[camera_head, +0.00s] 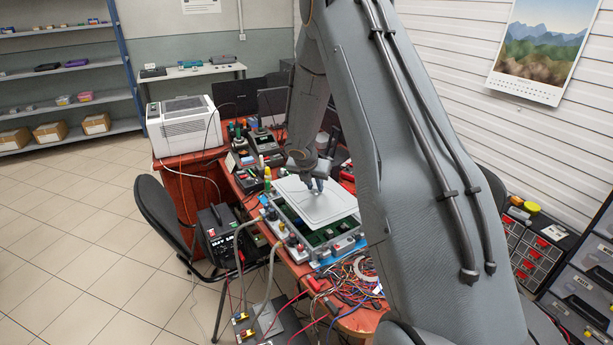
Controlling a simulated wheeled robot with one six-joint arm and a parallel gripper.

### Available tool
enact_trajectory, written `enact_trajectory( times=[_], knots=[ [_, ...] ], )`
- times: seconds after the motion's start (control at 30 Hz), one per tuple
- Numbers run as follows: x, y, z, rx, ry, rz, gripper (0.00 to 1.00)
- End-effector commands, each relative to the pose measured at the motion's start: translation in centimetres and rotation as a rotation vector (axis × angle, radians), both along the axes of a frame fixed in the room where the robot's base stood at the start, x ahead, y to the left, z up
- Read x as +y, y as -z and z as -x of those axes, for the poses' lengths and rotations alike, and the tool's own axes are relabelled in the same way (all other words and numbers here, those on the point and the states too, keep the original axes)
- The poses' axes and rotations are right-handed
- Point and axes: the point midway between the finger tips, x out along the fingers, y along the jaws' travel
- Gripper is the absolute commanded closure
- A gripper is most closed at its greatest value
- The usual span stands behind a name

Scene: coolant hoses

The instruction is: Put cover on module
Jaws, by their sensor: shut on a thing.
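The cover (314,204) is a flat light-grey plate with rounded corners. It is over the module (321,256), an open box with green circuit boards inside and hose fittings along its near and left sides. My gripper (317,187) is shut on the cover near its upper middle. The near part of the module shows uncovered below the cover. I cannot tell whether the cover touches the module's rim. The cover's right end is partly hidden by my arm.
Grey hoses (268,272) run from the module's near left. Tangled coloured wires (350,283) lie on the bench at the front. A black power unit (221,234) and a black chair (160,215) stand at the left. A white box (184,125) sits behind. Floor at far left is clear.

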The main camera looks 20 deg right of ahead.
Motion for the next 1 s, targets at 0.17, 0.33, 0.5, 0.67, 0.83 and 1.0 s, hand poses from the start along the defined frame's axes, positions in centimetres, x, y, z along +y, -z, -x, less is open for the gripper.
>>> enact_trajectory(
  times=[0.17, 0.33, 0.5, 0.67, 0.83, 1.0],
  knots=[
    [0.0, 0.2, 0.0, 0.000, 0.000, 0.000, 1.00],
    [0.0, 0.8, -0.1, -0.001, 0.001, 0.000, 1.00],
    [0.0, 2.0, -0.1, -0.002, 0.000, 0.000, 1.00],
    [0.0, 3.2, -0.1, 0.000, -0.001, 0.000, 1.00],
    [0.0, 4.2, -0.1, 0.000, 0.001, 0.000, 1.00],
    [0.0, 4.5, 0.0, -0.001, 0.001, 0.000, 1.00]
  ],
)
